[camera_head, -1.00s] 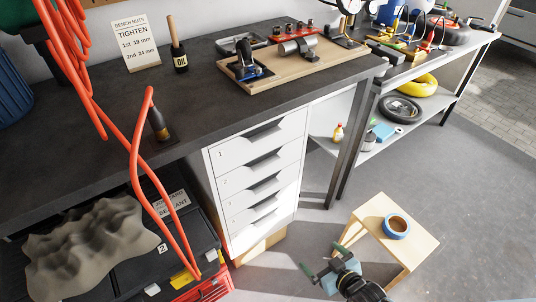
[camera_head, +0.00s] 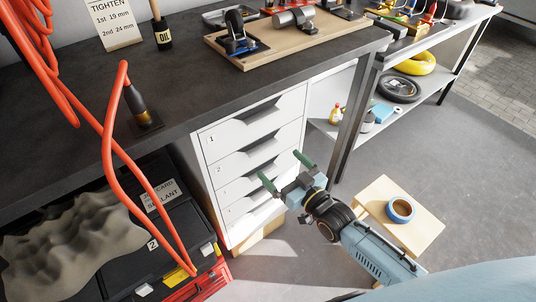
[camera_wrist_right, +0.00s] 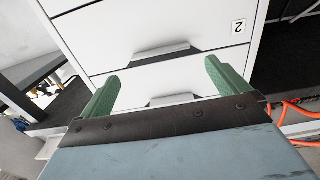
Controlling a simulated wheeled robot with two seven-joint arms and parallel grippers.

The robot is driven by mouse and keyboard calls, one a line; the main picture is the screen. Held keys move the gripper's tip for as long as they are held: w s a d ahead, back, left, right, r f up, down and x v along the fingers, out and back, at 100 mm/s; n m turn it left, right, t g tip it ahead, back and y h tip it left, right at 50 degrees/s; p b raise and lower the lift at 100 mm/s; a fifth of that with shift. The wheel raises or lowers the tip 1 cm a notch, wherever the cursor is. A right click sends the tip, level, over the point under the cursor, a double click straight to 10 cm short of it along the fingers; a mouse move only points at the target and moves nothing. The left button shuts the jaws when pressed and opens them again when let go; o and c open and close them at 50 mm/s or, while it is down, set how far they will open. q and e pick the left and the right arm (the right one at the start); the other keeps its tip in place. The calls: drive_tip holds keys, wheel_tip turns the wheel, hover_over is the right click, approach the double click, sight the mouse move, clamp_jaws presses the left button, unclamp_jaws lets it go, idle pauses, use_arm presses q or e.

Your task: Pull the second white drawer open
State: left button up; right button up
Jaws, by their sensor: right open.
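The white drawer cabinet (camera_head: 203,172) stands under the dark workbench with its numbered drawers shut. The second drawer (camera_head: 229,177), labelled 2, is below the top drawer (camera_head: 230,138) and has a recessed handle. My right gripper (camera_head: 286,172) is open and empty in front of the cabinet, its green fingers pointing at the drawer fronts. In the right wrist view the picture is upside down: the 2 label (camera_wrist_right: 238,26) shows at the upper right, and the open fingers (camera_wrist_right: 160,80) are apart near the drawer handles. I cannot tell whether they touch. My left gripper is not in view.
A small wooden stool (camera_head: 430,226) with a blue tape roll (camera_head: 400,210) stands right of my right arm. Black toolboxes (camera_head: 120,265) and an orange hose (camera_head: 110,150) are at the left. A bench leg (camera_head: 347,130) stands right of the cabinet.

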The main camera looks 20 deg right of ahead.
sight(265, 149)
drive_tip(key=b+x, duration=0.1)
drive_tip(key=x, duration=0.5)
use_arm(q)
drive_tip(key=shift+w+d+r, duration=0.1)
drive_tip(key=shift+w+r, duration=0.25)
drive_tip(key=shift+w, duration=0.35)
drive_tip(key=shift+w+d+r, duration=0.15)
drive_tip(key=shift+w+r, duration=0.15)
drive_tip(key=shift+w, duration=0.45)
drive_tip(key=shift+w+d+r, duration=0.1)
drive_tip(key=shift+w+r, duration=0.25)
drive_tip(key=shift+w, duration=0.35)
use_arm(e)
drive_tip(key=shift+w+a, duration=0.15)
drive_tip(key=shift+w, duration=0.25)
drive_tip(key=c, duration=1.1)
